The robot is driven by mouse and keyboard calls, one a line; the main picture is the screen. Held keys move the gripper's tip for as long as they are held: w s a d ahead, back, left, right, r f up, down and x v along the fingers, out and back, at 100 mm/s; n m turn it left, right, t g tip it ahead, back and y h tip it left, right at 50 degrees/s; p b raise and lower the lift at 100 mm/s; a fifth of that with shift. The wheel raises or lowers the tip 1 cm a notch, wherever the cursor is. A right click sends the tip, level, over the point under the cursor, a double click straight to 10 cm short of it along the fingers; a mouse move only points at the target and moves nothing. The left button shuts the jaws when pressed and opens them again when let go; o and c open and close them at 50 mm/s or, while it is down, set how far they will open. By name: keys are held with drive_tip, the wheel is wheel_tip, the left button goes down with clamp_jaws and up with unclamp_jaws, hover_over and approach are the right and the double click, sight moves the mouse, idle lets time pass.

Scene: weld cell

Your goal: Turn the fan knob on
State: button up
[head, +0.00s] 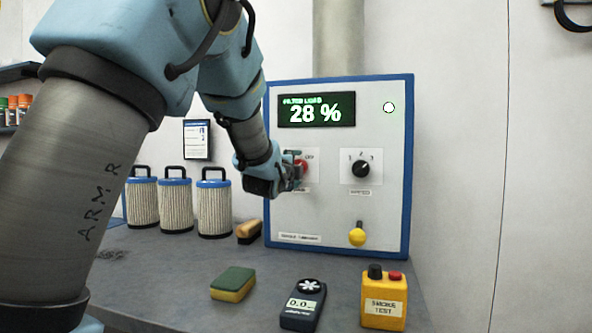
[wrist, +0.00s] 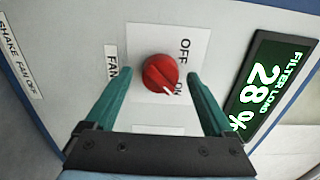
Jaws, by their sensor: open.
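The red fan knob (wrist: 160,72) sits on a white plate marked OFF and ON, with a FAN label (wrist: 111,66) beside it. Its white pointer mark is turned toward the ON word. My gripper (wrist: 158,76) is open, with one teal finger on each side of the knob. Gaps show between the fingers and the knob in the wrist view; I cannot tell whether they touch it. In the head view the knob (head: 302,165) is partly hidden behind my gripper (head: 294,172) at the panel's left side.
The blue-framed panel (head: 345,225) has a display (head: 317,109) reading 28 %, a lit lamp (head: 389,107), a black knob (head: 361,169) and a yellow ball handle (head: 357,237). Filters (head: 175,205), a brush (head: 249,231), sponge (head: 233,284), meter (head: 302,304) and yellow smoke-test box (head: 384,308) stand on the bench.

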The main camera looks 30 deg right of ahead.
drive_tip(key=shift+s+a, duration=0.1)
drive_tip(key=b+v, duration=0.2)
drive_tip(key=v, duration=0.8)
drive_tip(key=shift+s+a, duration=0.2)
drive_tip(key=shift+s, duration=0.05)
